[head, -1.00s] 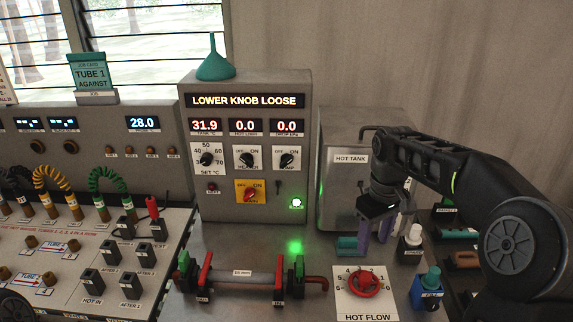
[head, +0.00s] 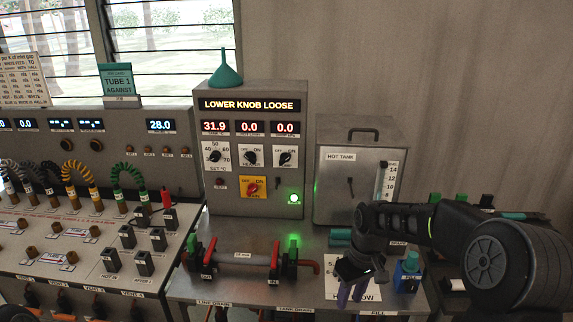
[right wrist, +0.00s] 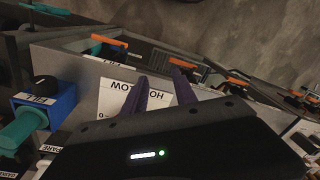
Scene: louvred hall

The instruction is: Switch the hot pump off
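The control box (head: 258,116) stands at the back of the bench. Its pump knob (head: 285,158) is black on a white OFF/ON plate, right of a matching heater knob (head: 250,158). The pump knob's pointer looks tilted, but its exact setting is too small to tell. My right gripper (head: 352,292) is low over the HOT FLOW plate (head: 334,289), well in front of and below the knob. Its purple fingers are apart and empty; they also show in the right wrist view (right wrist: 163,88). The red hot flow handwheel is hidden in the head view. My left gripper is out of view.
A yellow plate with a red switch (head: 252,188) sits below the knobs. The display (head: 250,105) reads LOWER KNOB LOOSE. A green funnel (head: 225,74) stands on the box. The hot tank (head: 335,187) is to the right; a clamped tube (head: 245,259) lies in front.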

